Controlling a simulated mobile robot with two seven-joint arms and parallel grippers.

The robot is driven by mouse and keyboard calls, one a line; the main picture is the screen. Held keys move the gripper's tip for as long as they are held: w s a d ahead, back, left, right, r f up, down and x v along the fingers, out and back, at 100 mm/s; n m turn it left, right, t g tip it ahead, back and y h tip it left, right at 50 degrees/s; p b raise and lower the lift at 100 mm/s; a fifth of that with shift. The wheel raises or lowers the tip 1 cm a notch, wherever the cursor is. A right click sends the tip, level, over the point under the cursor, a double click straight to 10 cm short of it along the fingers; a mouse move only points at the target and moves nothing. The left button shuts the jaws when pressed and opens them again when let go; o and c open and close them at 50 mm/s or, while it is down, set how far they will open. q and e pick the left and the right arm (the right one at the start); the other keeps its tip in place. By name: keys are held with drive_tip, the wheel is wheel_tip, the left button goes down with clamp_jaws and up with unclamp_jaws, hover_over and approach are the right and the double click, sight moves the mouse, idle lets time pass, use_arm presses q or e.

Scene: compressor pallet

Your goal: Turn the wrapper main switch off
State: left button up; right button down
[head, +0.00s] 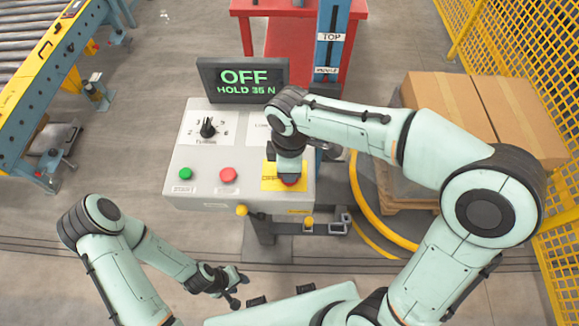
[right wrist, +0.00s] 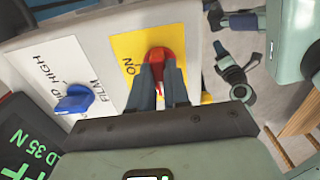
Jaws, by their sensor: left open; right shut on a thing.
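The main switch is a red knob (right wrist: 158,54) on a yellow plate (right wrist: 127,44) marked ON, seen in the right wrist view. My right gripper (right wrist: 161,70) is shut on the red knob, a finger on each side. In the head view the yellow plate (head: 268,184) is at the panel's lower right, and my right wrist covers most of the switch. The display (head: 243,80) above the panel reads OFF in green with a HOLD line below. My left gripper (head: 236,292) is open and empty, low in front of the control box (head: 205,160).
The panel also has a black dial (head: 208,128), a green button (head: 185,174), a red button (head: 228,174) and a blue knob (right wrist: 75,99). Cartons (head: 450,98) stand at the right by a yellow mesh fence (head: 485,35). A roller conveyor (head: 35,50) is at the left.

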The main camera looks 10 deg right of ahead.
drive_tip(key=c, duration=1.1)
unclamp_jaws()
drive_tip(key=shift+r, duration=0.15)
use_arm(q)
drive_tip(key=w+r+p, duration=0.2)
drive_tip(key=shift+w+r, duration=0.35)
use_arm(e)
wheel_tip(320, 180, up, 13)
use_arm(q)
drive_tip(key=shift+s, duration=0.15)
